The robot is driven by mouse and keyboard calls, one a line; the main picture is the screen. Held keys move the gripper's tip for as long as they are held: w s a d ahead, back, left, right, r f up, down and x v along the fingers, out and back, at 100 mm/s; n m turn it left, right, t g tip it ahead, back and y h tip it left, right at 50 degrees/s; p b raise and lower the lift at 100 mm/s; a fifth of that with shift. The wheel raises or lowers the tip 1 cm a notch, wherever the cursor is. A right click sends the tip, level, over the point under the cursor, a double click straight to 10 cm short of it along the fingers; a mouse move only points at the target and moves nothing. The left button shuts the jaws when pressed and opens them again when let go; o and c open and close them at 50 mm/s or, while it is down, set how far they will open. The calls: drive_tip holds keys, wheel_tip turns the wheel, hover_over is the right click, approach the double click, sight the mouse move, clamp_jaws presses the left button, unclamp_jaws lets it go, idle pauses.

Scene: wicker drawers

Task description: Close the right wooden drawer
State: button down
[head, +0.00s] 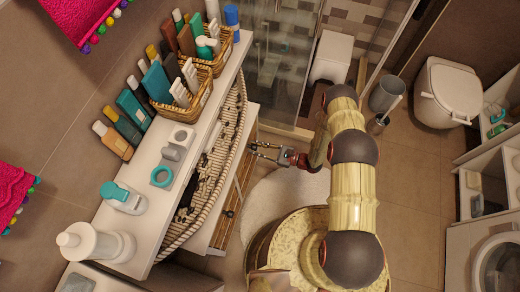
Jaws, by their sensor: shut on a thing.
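The wooden drawer fronts show edge-on as a narrow brown strip below the white counter in the head view. The right wooden drawer (246,148) is the upper part of this strip, and its outline is partly unclear. My gripper (254,151) reaches in from the right, with its fingertips at this drawer's front edge. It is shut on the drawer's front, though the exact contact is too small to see. How far the drawer stands out cannot be told. The other wooden drawer (228,212), with a small dark knob, lies lower in the picture.
The white counter (150,190) carries wicker baskets (196,103) of bottles, a teal roll (162,176) and a white pump bottle (95,242). A glass shower screen (280,60) stands beyond my gripper. A toilet (448,92) and grey bin (387,93) stand right.

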drive_tip(key=c, duration=1.6)
unclamp_jaws()
drive_tip(key=shift+w+d, duration=0.1)
drive_tip(key=shift+w+d+r, duration=0.1)
drive_tip(key=shift+w, duration=0.1)
drive_tip(key=shift+s+v, duration=0.15)
drive_tip(key=shift+v, duration=2.85)
drive_tip(key=shift+s+v, duration=0.2)
drive_tip(key=shift+v, duration=2.8)
drive_tip(key=shift+c, duration=0.3)
